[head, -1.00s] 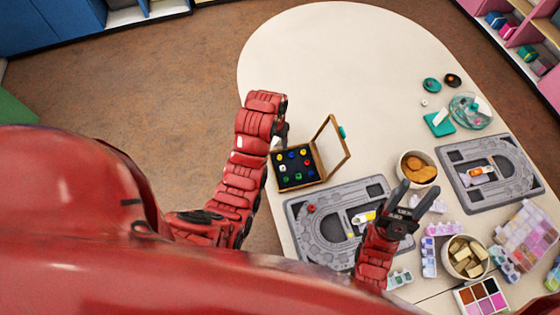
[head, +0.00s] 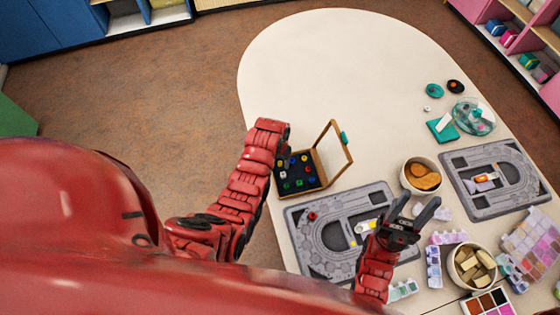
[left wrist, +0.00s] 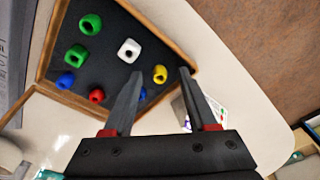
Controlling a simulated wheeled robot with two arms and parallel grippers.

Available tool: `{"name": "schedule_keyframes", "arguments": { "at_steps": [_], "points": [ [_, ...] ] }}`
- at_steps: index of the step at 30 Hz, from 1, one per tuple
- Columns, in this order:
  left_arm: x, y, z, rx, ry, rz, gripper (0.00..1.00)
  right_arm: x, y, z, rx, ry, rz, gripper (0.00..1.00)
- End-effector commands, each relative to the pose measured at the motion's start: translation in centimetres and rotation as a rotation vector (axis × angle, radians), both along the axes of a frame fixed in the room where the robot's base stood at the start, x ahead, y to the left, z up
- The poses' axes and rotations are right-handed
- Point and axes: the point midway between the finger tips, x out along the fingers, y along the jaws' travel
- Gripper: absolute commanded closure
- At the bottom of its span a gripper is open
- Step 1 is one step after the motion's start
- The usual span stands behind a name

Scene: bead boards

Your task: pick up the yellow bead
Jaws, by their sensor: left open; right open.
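The yellow bead (left wrist: 160,73) lies on the dark floor of a wooden box (left wrist: 190,57), close to one edge. In the left wrist view it appears between the fingertips of my left gripper (left wrist: 161,73), which is open and empty. I cannot tell how far above the bead the fingertips are. In the head view my left forearm reaches over the left side of the box (head: 324,184), and the left fingers are mostly hidden. My right gripper (head: 413,207) is open and empty over the right side of the near grey board (head: 300,238).
Close to the yellow bead lie a white bead (left wrist: 129,50) and a blue bead (left wrist: 142,94); red and green beads lie further off. The box's raised lid (head: 333,150) stands on its right. Bowls and trays crowd the right; the table's far part is clear.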

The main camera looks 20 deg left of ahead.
Motion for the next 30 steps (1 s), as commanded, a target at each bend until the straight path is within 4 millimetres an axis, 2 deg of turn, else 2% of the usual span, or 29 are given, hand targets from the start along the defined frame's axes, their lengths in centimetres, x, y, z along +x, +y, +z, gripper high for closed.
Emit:
{"name": "schedule_keyframes", "arguments": {
  "at_steps": [10,11,20,30],
  "points": [
    [0.07,0.00,-0.53,-0.001,-0.003,0.000,0.42,0.00,0.00,0.19,0.000,0.000,0.000,0.50],
    [0.07,-0.01,-0.53,0.000,-0.002,0.000,0.46,0.01,0.00,0.19,0.000,0.000,0.000,0.50],
    [0.04,-0.02,-0.53,0.000,-0.002,0.000,1.00,0.00,0.00,0.19,0.000,0.000,0.000,0.50],
    [0.02,-0.01,-0.53,0.000,-0.001,0.000,1.00,0.00,0.00,0.19,0.000,0.000,0.000,0.50]
  ]
}}
